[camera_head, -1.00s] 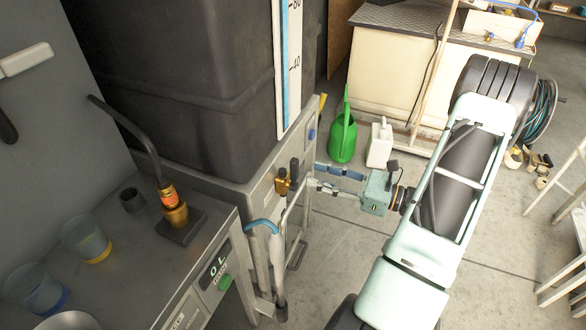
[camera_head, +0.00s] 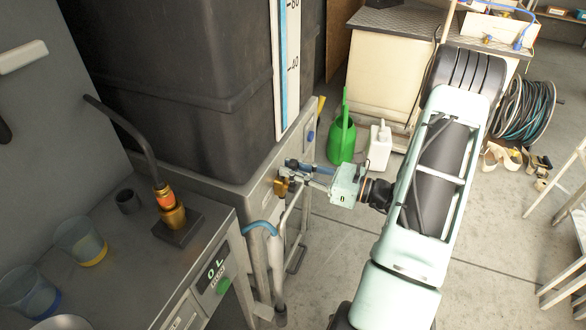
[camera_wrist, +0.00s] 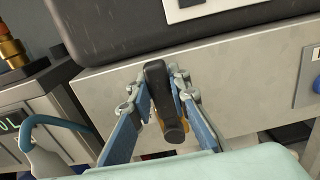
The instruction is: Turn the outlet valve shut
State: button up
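The outlet valve (camera_head: 281,187) is a brass fitting on the front of the grey stand below the dark tank. Its black lever handle (camera_wrist: 162,98) stands between the two fingers of my gripper (camera_wrist: 164,84) in the wrist view. The fingers lie close along both sides of the handle; whether both press on it is hard to tell. In the head view my gripper (camera_head: 290,169) reaches the valve from the right and hides the handle. Some brass (camera_wrist: 166,153) shows below the handle in the wrist view.
A green watering can (camera_head: 341,138) and a white canister (camera_head: 379,147) stand on the floor behind my arm.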

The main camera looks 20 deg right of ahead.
grip_shut()
